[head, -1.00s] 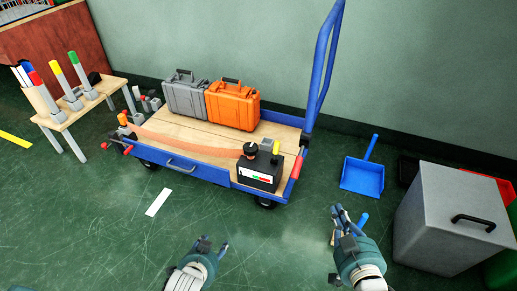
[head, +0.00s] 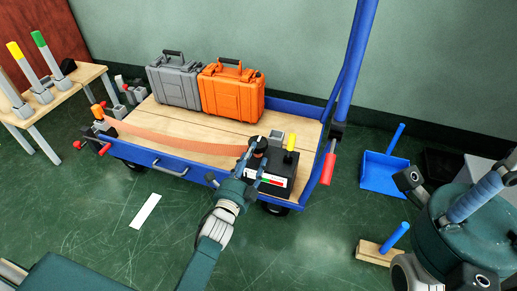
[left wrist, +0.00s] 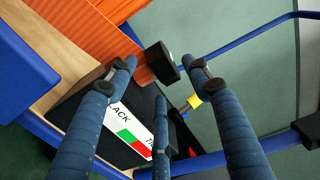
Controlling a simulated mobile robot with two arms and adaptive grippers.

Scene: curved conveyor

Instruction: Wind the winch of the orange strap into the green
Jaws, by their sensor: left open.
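The winch (head: 283,184) is a black box at the cart's front right corner, with a round black knob (head: 259,144) on top. The orange strap (head: 180,144) runs from the cart's left end to the winch, bowed in a curve in front of the cases. My left gripper (head: 264,164) is open at the winch, its fingers close to the knob. In the left wrist view the knob (left wrist: 161,62) shows between the spread fingertips; contact cannot be told. The gauge label (left wrist: 135,123) has white, green and red parts; no pointer is readable.
A grey case (head: 174,82) and an orange case (head: 231,94) stand on the blue cart (head: 150,160). A yellow-topped lever (head: 290,148) stands beside the knob. The cart's tall blue handle (head: 348,80) rises at right. A blue dustpan (head: 383,172) lies beyond it.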

